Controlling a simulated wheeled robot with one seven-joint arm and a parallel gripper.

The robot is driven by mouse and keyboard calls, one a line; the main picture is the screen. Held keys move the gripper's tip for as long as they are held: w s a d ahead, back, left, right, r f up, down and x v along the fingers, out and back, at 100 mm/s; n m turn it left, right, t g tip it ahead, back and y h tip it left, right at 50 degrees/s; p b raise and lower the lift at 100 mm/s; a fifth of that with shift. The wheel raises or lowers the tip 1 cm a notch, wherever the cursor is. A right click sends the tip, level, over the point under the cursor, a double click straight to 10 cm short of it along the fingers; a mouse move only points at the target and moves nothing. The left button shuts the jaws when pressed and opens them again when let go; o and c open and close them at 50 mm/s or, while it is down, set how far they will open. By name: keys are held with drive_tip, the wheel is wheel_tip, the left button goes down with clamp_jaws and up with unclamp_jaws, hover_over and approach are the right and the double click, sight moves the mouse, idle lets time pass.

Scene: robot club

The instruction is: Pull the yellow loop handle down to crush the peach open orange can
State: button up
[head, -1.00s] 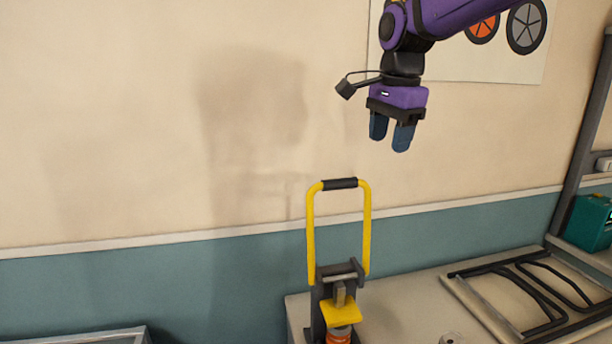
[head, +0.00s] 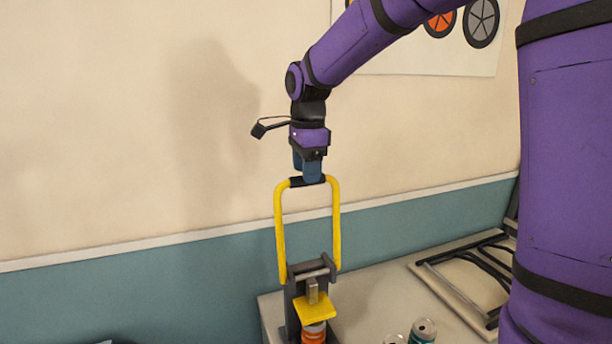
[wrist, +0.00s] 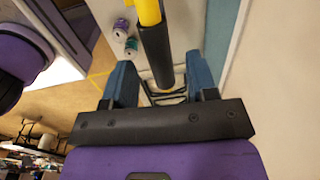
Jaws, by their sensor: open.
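The can crusher's yellow loop handle (head: 279,235) stands upright, with a dark grip (head: 296,182) along its top bar. My gripper (head: 308,172) is at that grip, pointing down from above. In the wrist view, my gripper (wrist: 160,85) is open, with one blue finger on each side of the dark grip (wrist: 156,55). I cannot tell whether the fingers touch it. An orange can (head: 314,334) stands in the crusher below the yellow press plate (head: 315,308). Its lower part is cut off by the frame edge, and the plate hides its top.
The crusher stands on a pale bench (head: 375,290) against the wall. Two more cans, one of them green-labelled (head: 423,331), stand to its right. A folded dark-framed item (head: 465,275) lies farther right. My arm covers the right side.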

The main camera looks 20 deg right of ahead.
drive_tip(key=shift+f, duration=1)
clamp_jaws()
